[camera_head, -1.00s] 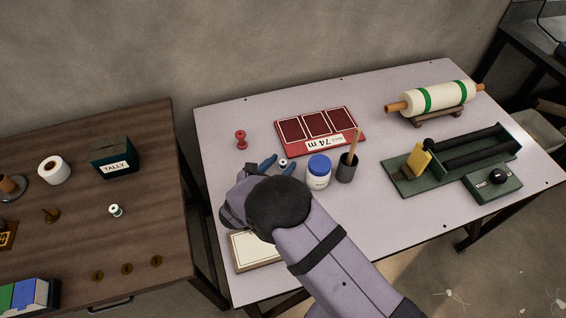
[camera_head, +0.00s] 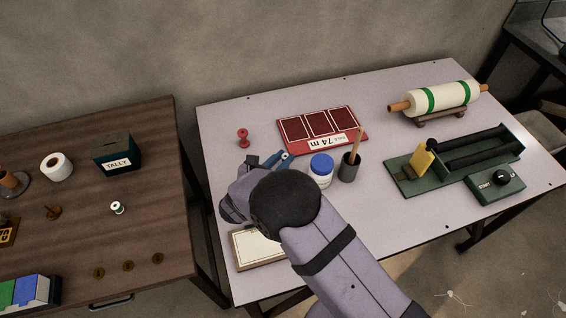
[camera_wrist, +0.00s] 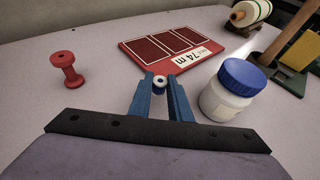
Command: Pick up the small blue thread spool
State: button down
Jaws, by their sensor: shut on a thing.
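My gripper (camera_wrist: 161,90) has two blue fingers, shut on a small spool (camera_wrist: 160,82) at their tips. The spool's white round end with a dark centre hole faces the wrist view; its thread is mostly hidden between the fingers. In the head view the spool (camera_head: 284,155) shows as a small white dot by the blue fingers, in front of the red board and left of the white jar. The rest of my gripper (camera_head: 274,160) is largely hidden by my arm.
A white jar with blue lid (camera_head: 321,171) stands close right of the fingers. A red spool (camera_head: 243,137) stands to the left, and a red board (camera_head: 322,129) lies behind.

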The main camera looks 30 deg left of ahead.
notch_tip(320, 180, up, 8)
jog(key=shift+f+b, duration=0.15)
jog(key=shift+b, duration=0.15)
